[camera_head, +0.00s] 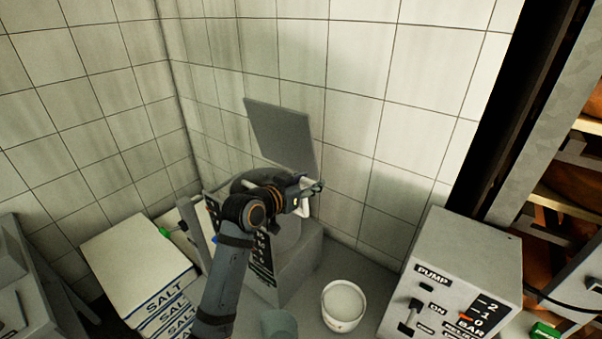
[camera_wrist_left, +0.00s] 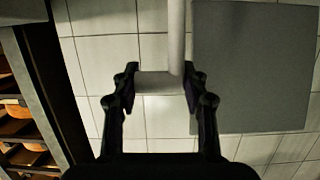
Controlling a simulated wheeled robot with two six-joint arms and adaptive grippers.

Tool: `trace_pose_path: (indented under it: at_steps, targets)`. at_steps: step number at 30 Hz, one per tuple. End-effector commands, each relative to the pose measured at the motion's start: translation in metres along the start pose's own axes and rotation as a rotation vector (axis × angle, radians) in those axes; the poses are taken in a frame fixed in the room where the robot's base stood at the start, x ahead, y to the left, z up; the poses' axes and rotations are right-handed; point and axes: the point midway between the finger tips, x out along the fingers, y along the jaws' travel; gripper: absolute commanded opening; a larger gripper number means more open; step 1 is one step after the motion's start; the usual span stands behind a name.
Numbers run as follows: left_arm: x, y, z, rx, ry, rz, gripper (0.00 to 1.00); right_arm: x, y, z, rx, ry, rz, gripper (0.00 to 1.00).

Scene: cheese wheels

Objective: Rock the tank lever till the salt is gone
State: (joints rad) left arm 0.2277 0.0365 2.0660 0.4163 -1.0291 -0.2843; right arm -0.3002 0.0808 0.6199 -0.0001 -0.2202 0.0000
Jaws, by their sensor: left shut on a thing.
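The grey tank (camera_head: 298,265) stands in the tiled corner, partly hidden behind my left arm. Its flat grey lid (camera_head: 283,138) stands raised against the wall; the lid also shows in the left wrist view (camera_wrist_left: 255,70). My left gripper (camera_head: 312,190) is over the tank. In the left wrist view the gripper (camera_wrist_left: 160,88) is shut on the pale crossbar of the lever (camera_wrist_left: 158,84), with one finger on each side. A pale rod runs up from the bar. The inside of the tank and any salt in it are hidden. My right gripper is not in view.
Stacked white salt packs (camera_head: 135,255) stand left of the tank. A white tub (camera_head: 343,318) and a grey-green cup (camera_head: 279,325) stand in front. A pump box (camera_head: 465,260) with a switch and gauge is at right, near shelves of cheese wheels (camera_head: 567,185).

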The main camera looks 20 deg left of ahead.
Motion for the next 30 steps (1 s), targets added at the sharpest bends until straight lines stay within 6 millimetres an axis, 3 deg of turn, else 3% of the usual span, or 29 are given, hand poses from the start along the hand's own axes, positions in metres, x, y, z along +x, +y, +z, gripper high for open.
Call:
trace_pose_path:
  at_steps: [1, 3, 15, 30]
  targets:
    - [0.005, 0.001, -0.007, -0.008, 0.001, 0.004, 0.0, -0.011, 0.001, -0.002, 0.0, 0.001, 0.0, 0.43]
    - [0.015, 0.001, -0.007, -0.007, 0.004, 0.004, 0.0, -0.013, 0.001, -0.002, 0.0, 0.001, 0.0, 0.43]
    - [0.059, 0.001, -0.011, -0.004, 0.011, 0.002, 0.0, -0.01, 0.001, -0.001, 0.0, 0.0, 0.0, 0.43]
    - [0.08, 0.001, -0.009, -0.003, 0.011, 0.001, 0.0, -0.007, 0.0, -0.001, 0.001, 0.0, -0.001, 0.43]
